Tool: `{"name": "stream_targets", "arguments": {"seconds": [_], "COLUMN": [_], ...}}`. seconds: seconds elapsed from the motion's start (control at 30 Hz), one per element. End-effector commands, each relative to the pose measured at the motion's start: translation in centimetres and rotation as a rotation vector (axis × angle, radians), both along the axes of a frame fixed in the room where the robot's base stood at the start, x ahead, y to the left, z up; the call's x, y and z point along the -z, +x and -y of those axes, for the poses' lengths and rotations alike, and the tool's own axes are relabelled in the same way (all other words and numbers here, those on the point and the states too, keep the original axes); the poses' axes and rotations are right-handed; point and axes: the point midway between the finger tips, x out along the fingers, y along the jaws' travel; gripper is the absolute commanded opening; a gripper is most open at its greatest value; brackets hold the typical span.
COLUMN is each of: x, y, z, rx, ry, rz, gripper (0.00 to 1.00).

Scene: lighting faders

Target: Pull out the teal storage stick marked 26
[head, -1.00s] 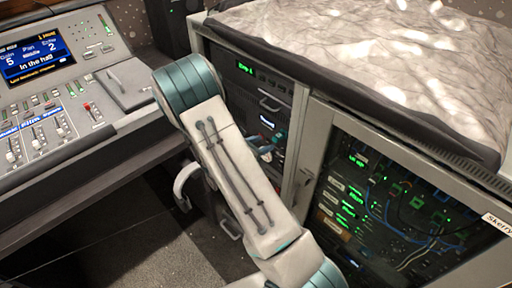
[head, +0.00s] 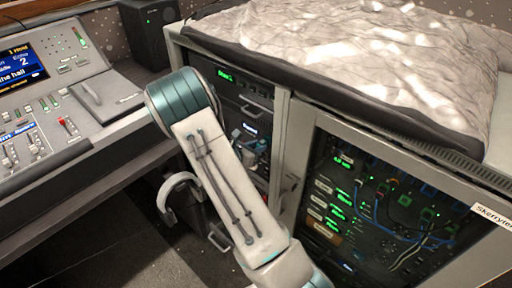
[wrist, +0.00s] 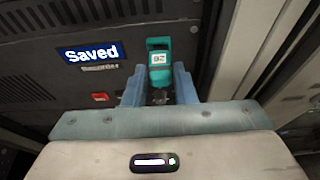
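The teal storage stick (wrist: 159,52) sticks out from a dark panel in the wrist view. Its pale label reads 26, seen upside down. My gripper (wrist: 160,77) points at the panel, with one blue finger on each side of the stick's near part. The gap between the fingers is about as wide as the stick, so I cannot tell whether they press on it. In the head view my arm hides most of the gripper, and the stick cannot be made out there.
A lit display (wrist: 91,53) reads "Saved", with a small red part (wrist: 100,97) below it. A light cabinet post (wrist: 240,50) stands close on the right. In the head view a glass-fronted rack (head: 385,205), grey headphones (head: 180,195) and a fader console (head: 60,110) flank my arm.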

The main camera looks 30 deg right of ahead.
Motion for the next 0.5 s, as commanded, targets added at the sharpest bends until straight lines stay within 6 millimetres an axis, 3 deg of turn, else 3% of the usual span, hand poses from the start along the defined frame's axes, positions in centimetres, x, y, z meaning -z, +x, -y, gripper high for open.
{"name": "stream_targets", "arguments": {"seconds": [0.5], "x": [-0.01], "y": [-0.07], "z": [-0.25], "rx": [0.0], "ry": [0.0], "rz": [0.0], "gripper": [0.0]}}
